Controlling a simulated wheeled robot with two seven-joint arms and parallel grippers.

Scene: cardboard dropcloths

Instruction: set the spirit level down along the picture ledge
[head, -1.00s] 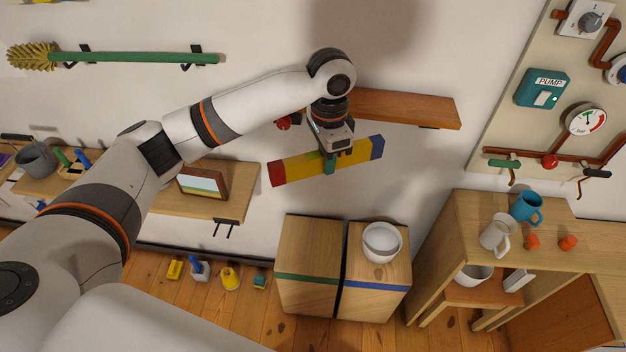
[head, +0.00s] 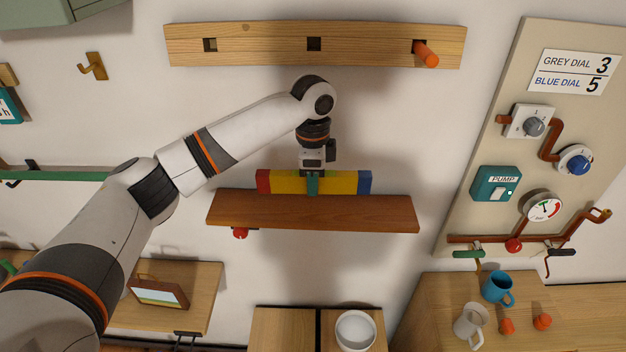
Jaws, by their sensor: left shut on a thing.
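The spirit level (head: 343,183) is a yellow bar with a red end on the left, a blue end on the right and a teal middle part. My left gripper (head: 313,172) is shut on it around the middle, from above. The level is about horizontal and runs along the length of the picture ledge (head: 313,212), a reddish-brown wooden shelf on the wall. Its lower edge shows right at the ledge's back; I cannot tell whether it touches. My right gripper is not in view.
A wooden rail (head: 260,45) with square holes and an orange peg (head: 427,54) is on the wall above. A red knob (head: 240,233) shows under the ledge. The pump panel (head: 480,130) is to the right. A framed picture (head: 158,292) stands lower left.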

